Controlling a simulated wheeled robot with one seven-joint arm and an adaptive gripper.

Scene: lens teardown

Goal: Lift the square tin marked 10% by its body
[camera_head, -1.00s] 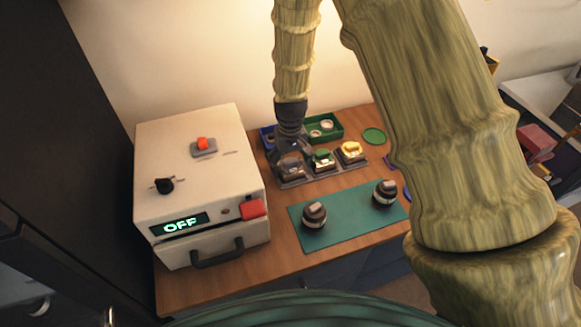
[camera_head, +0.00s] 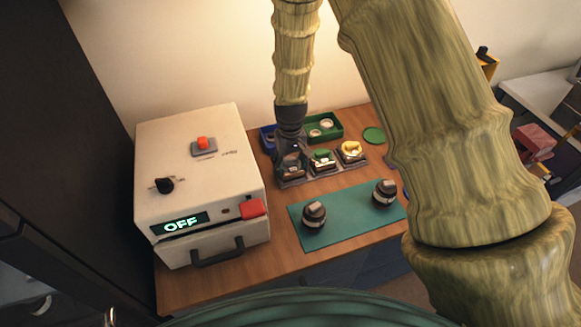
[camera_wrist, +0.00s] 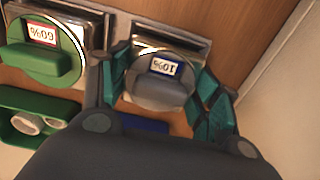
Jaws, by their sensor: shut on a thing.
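The square tin marked 10% (camera_wrist: 164,93) has a round grey lid with a raised grip bar and a white label with a blue border. It stands at the left end of the row of tins in the head view (camera_head: 292,172). My gripper (camera_wrist: 166,78) has its teal fingers on both sides of this tin and is shut on it. In the head view my gripper (camera_head: 291,155) comes down from above and partly hides the tin. I cannot tell whether the tin is clear of its holder.
The green-lidded tin marked 60% (camera_wrist: 48,62) stands close beside it. A yellow-topped tin (camera_head: 351,150) stands farther right. Green (camera_head: 334,122) and blue (camera_head: 266,138) trays lie behind. A white machine reading OFF (camera_head: 200,165) is left. Two dark lenses (camera_head: 314,215) stand on a teal mat (camera_head: 345,225).

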